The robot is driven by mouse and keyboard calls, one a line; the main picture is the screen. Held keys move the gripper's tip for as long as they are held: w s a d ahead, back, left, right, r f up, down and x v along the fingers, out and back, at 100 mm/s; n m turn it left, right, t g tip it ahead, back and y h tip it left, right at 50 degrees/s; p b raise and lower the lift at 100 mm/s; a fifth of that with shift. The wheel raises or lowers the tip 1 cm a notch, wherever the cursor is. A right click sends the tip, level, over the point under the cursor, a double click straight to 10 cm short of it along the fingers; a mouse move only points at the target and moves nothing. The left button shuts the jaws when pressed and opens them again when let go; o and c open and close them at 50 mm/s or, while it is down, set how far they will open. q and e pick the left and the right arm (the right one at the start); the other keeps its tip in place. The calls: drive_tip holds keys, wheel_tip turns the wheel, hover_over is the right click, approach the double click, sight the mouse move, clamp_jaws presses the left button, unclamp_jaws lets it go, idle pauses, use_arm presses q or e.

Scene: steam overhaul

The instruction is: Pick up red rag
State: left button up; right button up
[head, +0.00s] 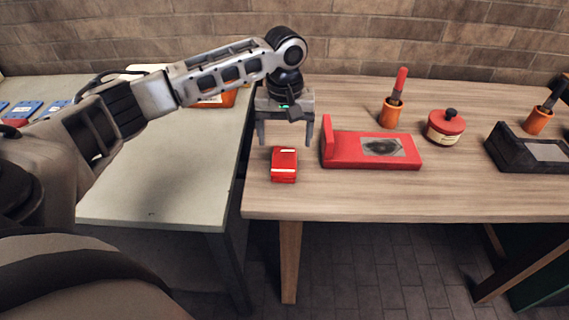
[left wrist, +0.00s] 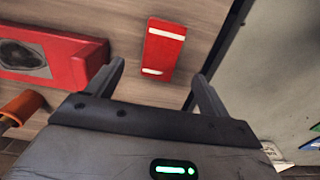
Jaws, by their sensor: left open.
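The red rag (head: 284,165) is a small folded red block with white stripes, lying on the wooden table near its left edge. In the left wrist view the red rag (left wrist: 163,48) lies ahead of the fingertips, roughly midway between them. My left gripper (head: 285,142) is open and empty, pointing down just behind the rag and above the table. Its two fingers also show in the left wrist view (left wrist: 158,75), spread on either side and apart from the rag. My right gripper is not in view.
A red stand (head: 372,150) with a dark oval plate sits close right of the rag. An orange cup (head: 393,113) with a brush, a red round tin (head: 445,127) and a black stand (head: 520,150) are farther right. A pale table (head: 165,185) adjoins on the left.

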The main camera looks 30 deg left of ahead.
sight(284, 160)
use_arm(q)
drive_tip(key=shift+s+f, duration=0.15)
drive_tip(key=shift+f, duration=3)
drive_tip(key=shift+c, duration=0.3)
drive_tip(key=c, duration=1)
